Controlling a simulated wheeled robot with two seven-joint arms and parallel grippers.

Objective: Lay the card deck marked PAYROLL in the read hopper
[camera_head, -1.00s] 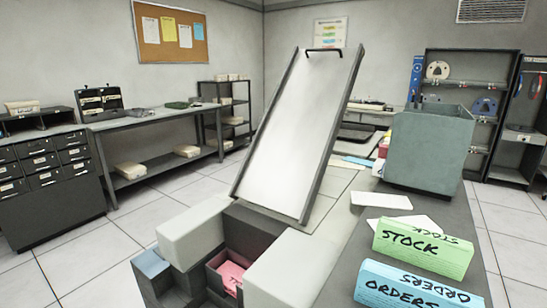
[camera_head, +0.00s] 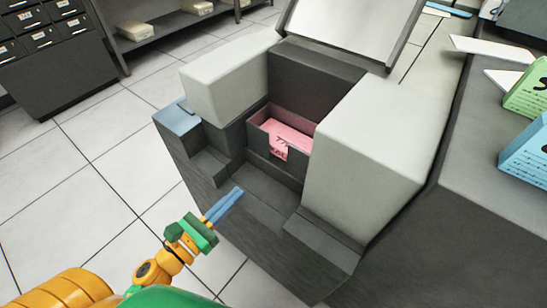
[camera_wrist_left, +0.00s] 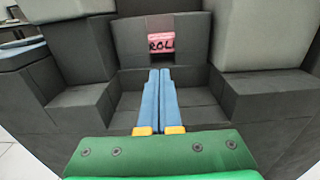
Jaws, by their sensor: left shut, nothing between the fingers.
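The pink deck (camera_head: 292,134) lies inside a dark bin, the read hopper (camera_head: 259,141), in the machine's recess. Letters ending in "ROLL" show on the deck's front end in the left wrist view (camera_wrist_left: 161,43), through the notch in the bin's front wall. My left gripper (camera_head: 238,192) has blue fingers, shut together and empty. It is in front of the hopper and lower in the picture, apart from the deck, over the machine's dark front step. The rest of the deck's label is hidden. My right gripper is not in view.
Light grey blocks stand left (camera_head: 228,82) and right (camera_head: 362,140) of the hopper. A tilted white panel (camera_head: 345,25) rises behind it. Green (camera_head: 528,92) and blue (camera_head: 525,155) decks sit on the right-hand table.

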